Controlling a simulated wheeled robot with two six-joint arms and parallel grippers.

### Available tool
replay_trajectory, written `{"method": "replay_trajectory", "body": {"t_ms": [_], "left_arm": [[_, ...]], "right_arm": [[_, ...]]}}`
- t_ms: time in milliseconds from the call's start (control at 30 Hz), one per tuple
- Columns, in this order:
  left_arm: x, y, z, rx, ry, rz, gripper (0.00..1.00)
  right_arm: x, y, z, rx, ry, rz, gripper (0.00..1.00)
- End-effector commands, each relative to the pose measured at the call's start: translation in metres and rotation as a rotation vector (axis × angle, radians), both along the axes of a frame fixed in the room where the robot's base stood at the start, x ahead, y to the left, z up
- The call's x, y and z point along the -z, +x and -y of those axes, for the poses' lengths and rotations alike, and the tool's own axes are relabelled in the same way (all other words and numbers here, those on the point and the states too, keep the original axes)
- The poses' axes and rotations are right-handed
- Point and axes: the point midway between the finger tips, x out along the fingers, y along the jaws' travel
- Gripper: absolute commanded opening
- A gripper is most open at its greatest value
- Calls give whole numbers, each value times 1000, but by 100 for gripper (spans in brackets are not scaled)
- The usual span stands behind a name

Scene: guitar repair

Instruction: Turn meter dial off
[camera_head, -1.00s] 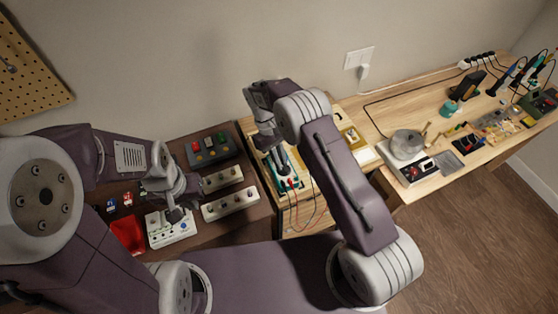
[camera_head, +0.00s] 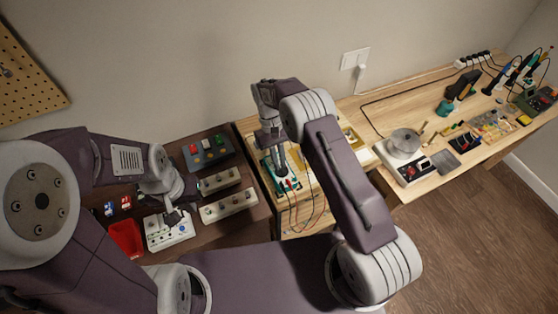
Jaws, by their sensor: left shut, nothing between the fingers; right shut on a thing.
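The meter (camera_head: 292,183), a small teal-edged device with red and black leads, lies on the light wooden board left of the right arm. My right gripper (camera_head: 281,172) points down onto it and is shut on what appears to be its dial. The dial itself is hidden by the fingers, so its setting cannot be read. My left gripper (camera_head: 173,217) is shut and empty, just over a white box with knobs (camera_head: 170,235); whether it touches the box is unclear.
Two pale knob strips (camera_head: 228,206) and a dark box with coloured buttons (camera_head: 208,150) lie between the arms. A red tray (camera_head: 126,238) is at left. A round-topped device (camera_head: 404,143) and soldering tools stand on the right bench. Leads hang over the front edge.

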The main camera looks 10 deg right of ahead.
Motion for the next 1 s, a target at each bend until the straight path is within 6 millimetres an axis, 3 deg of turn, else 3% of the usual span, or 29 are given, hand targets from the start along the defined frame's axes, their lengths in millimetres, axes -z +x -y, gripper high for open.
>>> {"method": "replay_trajectory", "body": {"t_ms": [100,133,200,600,800,1000], "left_arm": [[0,0,0,0,0,0,0],[0,0,0,0,0,0,0],[0,0,0,0,0,0,0],[3,0,0,0,0,0,0],[14,0,0,0,0,0,0],[9,0,0,0,0,0,0]], "right_arm": [[-1,0,0,0,0,0,0],[-1,0,0,0,0,0,19],[0,0,0,-1,0,0,33],[-6,4,-1,-1,1,2,33],[-43,20,-6,-1,3,9,33],[-74,30,-9,-1,1,2,33]]}}
